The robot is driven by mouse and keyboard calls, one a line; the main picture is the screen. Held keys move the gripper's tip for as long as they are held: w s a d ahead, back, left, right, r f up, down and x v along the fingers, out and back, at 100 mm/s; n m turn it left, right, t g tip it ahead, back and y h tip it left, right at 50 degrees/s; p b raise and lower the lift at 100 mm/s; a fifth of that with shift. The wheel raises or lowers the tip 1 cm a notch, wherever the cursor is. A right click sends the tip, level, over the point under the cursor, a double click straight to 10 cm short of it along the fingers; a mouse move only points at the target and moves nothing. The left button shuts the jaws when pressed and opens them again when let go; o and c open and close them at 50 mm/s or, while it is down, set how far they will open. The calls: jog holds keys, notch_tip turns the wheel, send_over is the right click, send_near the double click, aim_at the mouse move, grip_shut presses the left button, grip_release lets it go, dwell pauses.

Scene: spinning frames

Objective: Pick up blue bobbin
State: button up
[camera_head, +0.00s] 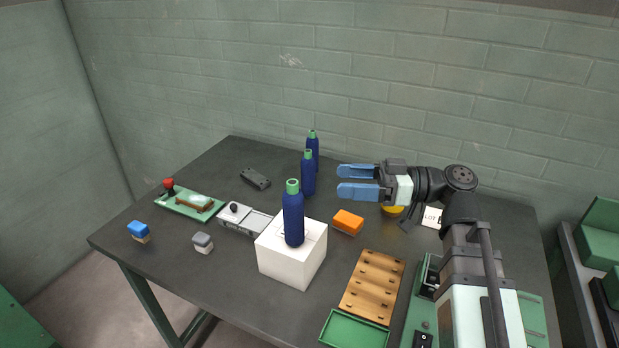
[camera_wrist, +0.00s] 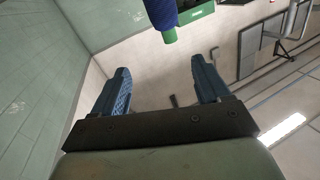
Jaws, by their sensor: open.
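A blue bobbin (camera_head: 293,218) with a green top stands upright on a white block (camera_head: 283,267). Two more blue bobbins, a middle one (camera_head: 308,175) and a far one (camera_head: 313,146), stand upright behind it on the table. My gripper (camera_head: 342,181) is open and empty, its blue fingers pointing left, to the right of the bobbins in the picture. In the wrist view one blue bobbin (camera_wrist: 162,12) with its green end shows at the top edge, beyond the fingertips (camera_wrist: 160,68). Most of it is cut off, and I cannot tell which one it is.
An orange block (camera_head: 347,222) lies right of the white block. A wooden peg board (camera_head: 373,285) and a green tray (camera_head: 354,331) lie in front. A grey scale-like device (camera_head: 243,218), a green board (camera_head: 190,203) and small brushes are at left. A brick wall stands behind the table.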

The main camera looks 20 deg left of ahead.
jog(key=w+a+f+m+t+y, duration=0.15)
jog(key=w+a+m+t, duration=0.4)
jog(key=m, duration=0.65)
jog(key=m+t+h, duration=0.4)
jog(key=m+t, duration=0.8)
jog(key=m, duration=2.2)
send_over(312, 179)
jog(key=v, duration=0.6)
notch_tip(312, 179, down, 11)
jog(key=f, duration=0.6)
jog(key=shift+a+f, duration=0.1)
jog(key=shift+a, duration=0.1)
jog(key=shift+w+a+f, duration=0.2)
jog(key=shift+w+a, duration=0.45)
jog(key=shift+x, duration=2.9)
jog(key=shift+s+f, duration=0.1)
jog(key=shift+c, duration=0.3)
